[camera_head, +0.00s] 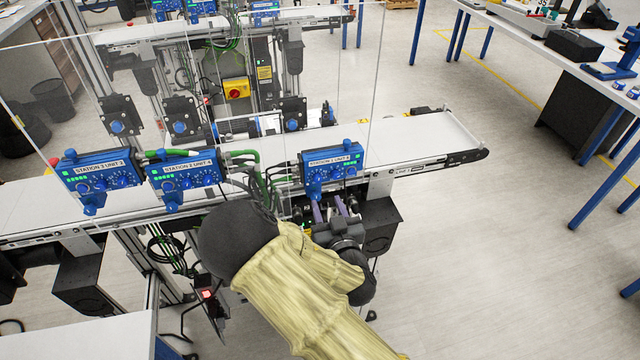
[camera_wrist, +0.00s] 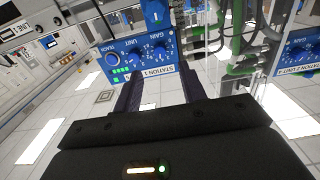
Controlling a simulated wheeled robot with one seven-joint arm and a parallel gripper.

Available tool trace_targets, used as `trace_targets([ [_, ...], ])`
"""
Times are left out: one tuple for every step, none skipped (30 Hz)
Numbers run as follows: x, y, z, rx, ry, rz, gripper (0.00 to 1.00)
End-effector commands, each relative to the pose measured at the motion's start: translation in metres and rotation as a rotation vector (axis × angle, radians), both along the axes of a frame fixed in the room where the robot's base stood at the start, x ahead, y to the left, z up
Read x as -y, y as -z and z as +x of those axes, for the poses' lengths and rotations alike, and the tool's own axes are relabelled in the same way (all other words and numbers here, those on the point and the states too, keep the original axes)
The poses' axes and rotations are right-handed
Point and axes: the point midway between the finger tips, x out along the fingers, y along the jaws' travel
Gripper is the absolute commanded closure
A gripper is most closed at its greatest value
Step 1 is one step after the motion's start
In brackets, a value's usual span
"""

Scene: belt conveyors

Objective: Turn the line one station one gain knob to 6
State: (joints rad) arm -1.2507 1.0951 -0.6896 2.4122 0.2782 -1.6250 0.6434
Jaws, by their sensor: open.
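The blue station 1 box (camera_head: 331,166) hangs on the front side of the near conveyor, right of two similar boxes. In the wrist view the station 1 box (camera_wrist: 140,64) appears upside down, with its gain knob (camera_wrist: 160,52) on the right under the word GAIN. The gain pointer's setting is too small to read. My gripper (camera_head: 330,208) is open just below and in front of the box. In the wrist view its two dark fingers (camera_wrist: 160,82) stand apart, at the box's lower picture edge, with nothing between them.
The station 2 box (camera_head: 185,177) and station 3 box (camera_head: 100,180) are to the left. Green hoses (camera_head: 245,157) run between boxes. A clear panel (camera_head: 350,70) stands behind the boxes. Open floor (camera_head: 480,250) lies to the right.

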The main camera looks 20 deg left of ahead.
Motion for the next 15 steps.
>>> trace_targets([
  [-0.005,-0.002,0.007,0.001,-0.002,0.0,0.59],
  [-0.007,-0.003,0.011,0.001,-0.002,0.0,0.59],
  [-0.01,-0.003,0.016,0.001,-0.002,0.0,0.59],
  [-0.013,-0.003,0.02,0.002,-0.002,-0.001,0.59],
  [-0.015,-0.002,0.024,0.001,-0.001,-0.002,0.59],
  [-0.018,-0.003,0.029,0.001,-0.002,0.0,0.59],
  [-0.021,-0.002,0.033,0.001,-0.002,0.0,0.59],
  [-0.023,-0.002,0.037,0.001,-0.002,0.001,0.59],
  [-0.026,-0.002,0.042,0.001,-0.002,-0.001,0.59],
  [-0.029,-0.002,0.046,0.0,-0.002,0.0,0.59],
  [-0.03,-0.002,0.049,0.001,-0.002,-0.001,0.59],
  [-0.033,-0.002,0.053,0.001,-0.002,-0.001,0.59],
  [-0.034,-0.001,0.056,0.001,-0.001,-0.001,0.59],
  [-0.036,-0.001,0.058,0.001,-0.002,-0.001,0.59],
  [-0.038,-0.001,0.061,0.001,-0.001,-0.001,0.59],
])
